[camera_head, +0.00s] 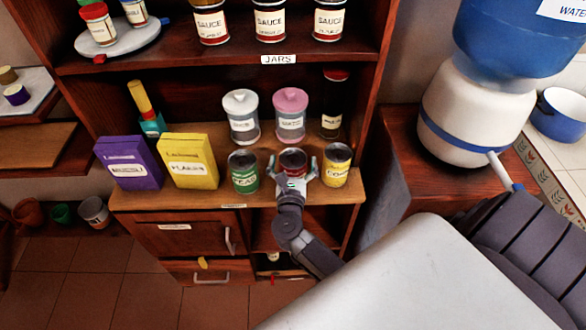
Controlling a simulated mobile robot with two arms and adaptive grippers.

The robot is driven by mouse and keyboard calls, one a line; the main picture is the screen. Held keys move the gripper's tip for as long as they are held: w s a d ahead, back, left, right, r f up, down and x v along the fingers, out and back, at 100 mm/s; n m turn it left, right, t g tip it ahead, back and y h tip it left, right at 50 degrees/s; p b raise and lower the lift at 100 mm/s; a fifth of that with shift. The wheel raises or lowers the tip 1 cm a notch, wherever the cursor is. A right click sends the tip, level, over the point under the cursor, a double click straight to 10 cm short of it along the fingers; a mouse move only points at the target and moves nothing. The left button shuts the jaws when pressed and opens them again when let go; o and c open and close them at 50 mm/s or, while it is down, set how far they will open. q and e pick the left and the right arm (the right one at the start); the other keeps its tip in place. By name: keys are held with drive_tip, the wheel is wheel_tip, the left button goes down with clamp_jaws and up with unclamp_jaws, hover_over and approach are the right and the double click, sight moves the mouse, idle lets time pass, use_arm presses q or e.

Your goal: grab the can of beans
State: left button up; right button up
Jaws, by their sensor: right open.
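Three cans stand in a row at the front of the middle shelf: a green-labelled can (244,172) on the left, a red can (292,158) in the middle and a yellow-labelled can (337,167) on the right. The red can's label is largely hidden behind my right gripper, so I cannot read whether it says beans. My right gripper (292,172) is open in front of the red can, with one finger at each side of it. I cannot tell whether the fingers touch it. My left gripper is not in view.
The green and yellow cans stand close beside my fingers. Behind are a white-lidded jar (241,115), a pink-lidded jar (290,114) and a dark bottle (333,106). A yellow box (188,161) and purple box (129,162) stand left. Sauce jars (270,20) line the shelf above.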

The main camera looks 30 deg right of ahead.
drive_tip(key=c, duration=1.6)
